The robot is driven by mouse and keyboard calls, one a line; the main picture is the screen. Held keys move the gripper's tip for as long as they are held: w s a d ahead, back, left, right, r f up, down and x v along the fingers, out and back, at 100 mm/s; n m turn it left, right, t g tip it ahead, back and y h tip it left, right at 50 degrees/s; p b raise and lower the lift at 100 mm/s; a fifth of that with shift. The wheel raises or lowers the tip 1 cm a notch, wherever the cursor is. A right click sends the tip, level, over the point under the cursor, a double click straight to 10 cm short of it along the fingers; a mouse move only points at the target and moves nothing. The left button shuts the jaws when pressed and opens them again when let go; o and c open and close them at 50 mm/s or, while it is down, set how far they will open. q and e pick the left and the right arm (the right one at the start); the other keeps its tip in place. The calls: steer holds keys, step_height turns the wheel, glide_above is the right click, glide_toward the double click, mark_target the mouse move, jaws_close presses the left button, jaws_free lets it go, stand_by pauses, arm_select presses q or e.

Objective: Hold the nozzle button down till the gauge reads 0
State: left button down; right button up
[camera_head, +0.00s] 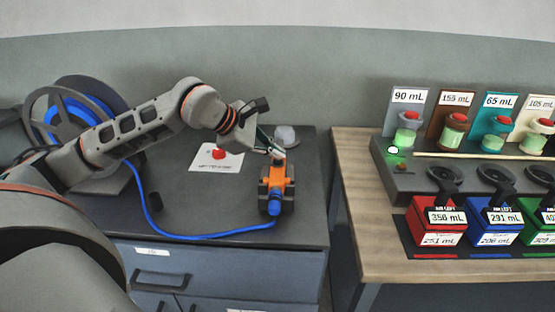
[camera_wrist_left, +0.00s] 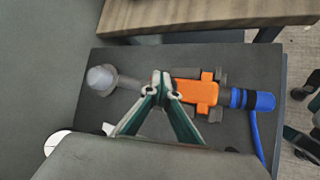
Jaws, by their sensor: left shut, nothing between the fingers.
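The nozzle (camera_head: 278,184) is an orange and grey tool with a blue hose end, lying on the dark cabinet top. In the left wrist view the nozzle (camera_wrist_left: 196,92) points left towards a pale dome. My left gripper (camera_head: 277,154) is shut and empty, its tips at the rear end of the orange body as the head view shows it. In the left wrist view its tips (camera_wrist_left: 162,84) are beside the orange part; I cannot tell whether they touch it. The button is not clearly visible. I cannot make out a gauge dial. My right gripper is not in view.
A blue hose (camera_head: 160,225) runs from a reel (camera_head: 60,120) to the nozzle. A white card (camera_head: 232,161) with a red spot and the pale dome (camera_head: 285,135) are nearby. Labelled cups and bins stand on the wooden table (camera_head: 360,180) at right, across a gap.

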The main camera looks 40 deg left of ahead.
mark_target(276, 161)
arm_select(q)
steer(key=shift+r, duration=0.6)
steer(key=shift+r+p, duration=0.4)
steer(key=shift+p, duration=0.05)
step_height(276, 161, up, 4)
steer(key=shift+f+p, duration=0.1)
steer(key=shift+p, duration=1.15)
steer(key=shift+r, duration=0.25)
steer(key=shift+f, duration=0.1)
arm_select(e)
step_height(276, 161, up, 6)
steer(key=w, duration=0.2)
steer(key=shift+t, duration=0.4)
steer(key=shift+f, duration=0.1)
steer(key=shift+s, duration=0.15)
